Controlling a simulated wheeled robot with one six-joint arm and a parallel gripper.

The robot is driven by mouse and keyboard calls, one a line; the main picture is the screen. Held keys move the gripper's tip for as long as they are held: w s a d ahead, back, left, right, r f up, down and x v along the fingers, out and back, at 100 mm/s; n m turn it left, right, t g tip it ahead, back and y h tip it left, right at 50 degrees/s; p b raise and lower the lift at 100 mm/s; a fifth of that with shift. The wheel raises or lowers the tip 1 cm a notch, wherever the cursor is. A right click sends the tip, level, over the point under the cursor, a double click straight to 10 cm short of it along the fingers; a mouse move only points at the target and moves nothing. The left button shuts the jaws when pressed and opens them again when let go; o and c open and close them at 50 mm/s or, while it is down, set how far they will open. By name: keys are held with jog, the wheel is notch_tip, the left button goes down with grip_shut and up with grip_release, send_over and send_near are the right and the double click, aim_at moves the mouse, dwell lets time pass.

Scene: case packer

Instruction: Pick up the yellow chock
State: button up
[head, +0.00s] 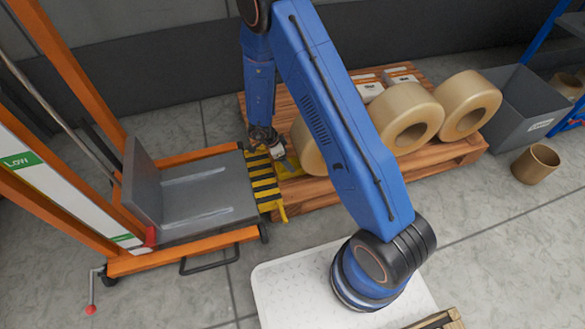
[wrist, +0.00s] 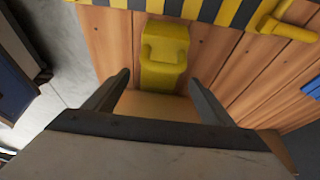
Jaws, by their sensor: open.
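The yellow chock (wrist: 163,60) lies on the wooden boards of the pallet (wrist: 225,65) in the wrist view, beside the black-and-yellow striped edge. It has a raised block with a recess in its face. My gripper (wrist: 159,79) is open, with one finger to the left of the chock and one to the right. The space between the fingers holds nothing gripped, and I cannot tell whether either finger touches the chock. In the head view my gripper (head: 279,152) hangs at the pallet's left end, and a yellow patch beside it is partly hidden.
A lift with a grey platform (head: 205,190) and striped front edge (head: 263,180) stands close on the left. Tan rolls (head: 404,118) lie on the pallet (head: 440,155). A grey bin (head: 522,100) and a loose brown tube (head: 536,164) are at right. Floor in front is partly clear.

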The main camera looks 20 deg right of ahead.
aim_at(296, 163)
jog(key=shift+x, duration=3.3)
jog(key=c, duration=1.6)
